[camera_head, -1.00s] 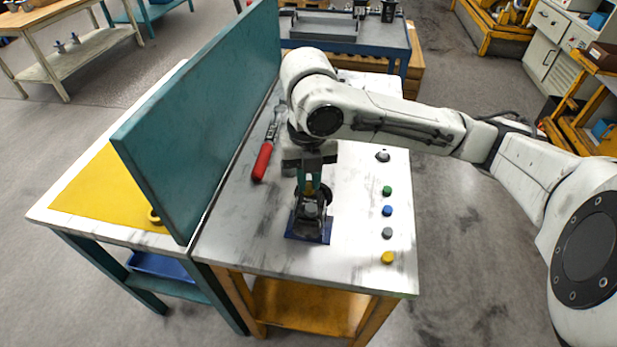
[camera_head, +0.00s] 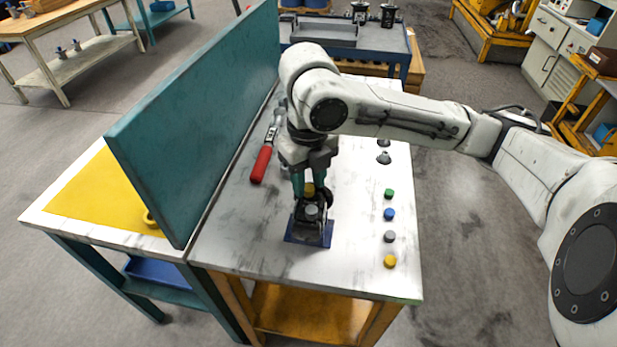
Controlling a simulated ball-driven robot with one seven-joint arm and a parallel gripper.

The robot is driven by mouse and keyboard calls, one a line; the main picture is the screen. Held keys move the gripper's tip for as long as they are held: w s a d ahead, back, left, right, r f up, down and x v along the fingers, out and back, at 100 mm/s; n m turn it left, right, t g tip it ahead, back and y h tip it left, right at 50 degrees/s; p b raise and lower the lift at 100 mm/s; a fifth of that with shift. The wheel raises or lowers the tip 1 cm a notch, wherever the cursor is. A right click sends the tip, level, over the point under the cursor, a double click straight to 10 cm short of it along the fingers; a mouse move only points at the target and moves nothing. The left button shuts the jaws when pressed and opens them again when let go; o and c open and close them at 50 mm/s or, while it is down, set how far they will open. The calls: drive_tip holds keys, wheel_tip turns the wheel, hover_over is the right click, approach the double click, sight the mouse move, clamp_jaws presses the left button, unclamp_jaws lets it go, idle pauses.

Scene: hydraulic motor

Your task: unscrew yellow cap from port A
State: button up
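The hydraulic motor (camera_head: 312,213) stands on a small blue base plate (camera_head: 309,239) on the metal workbench. A yellow cap (camera_head: 309,189) shows at its top rear, below my gripper. My gripper (camera_head: 311,187) points down over the motor, with its greenish fingers apart on the left and right of the yellow cap. The fingers look open; contact with the cap cannot be made out. The port under the cap is hidden by the motor and the gripper.
Green (camera_head: 389,193), blue (camera_head: 389,214), grey (camera_head: 390,236) and yellow (camera_head: 390,261) caps stand in a row on the right of the bench (camera_head: 365,275). A red-handled tool (camera_head: 262,163) lies left of my arm. A teal partition (camera_head: 195,130) bounds the bench's left side.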

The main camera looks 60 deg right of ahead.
idle(0.3)
drive_tip(key=m+p, duration=0.2)
drive_tip(key=m, duration=0.3)
drive_tip(key=shift+r, duration=0.15)
drive_tip(key=m+p, duration=0.1)
drive_tip(key=m, duration=0.2)
drive_tip(key=shift+m, duration=1.2)
drive_tip(key=shift+c, duration=0.3)
clamp_jaws()
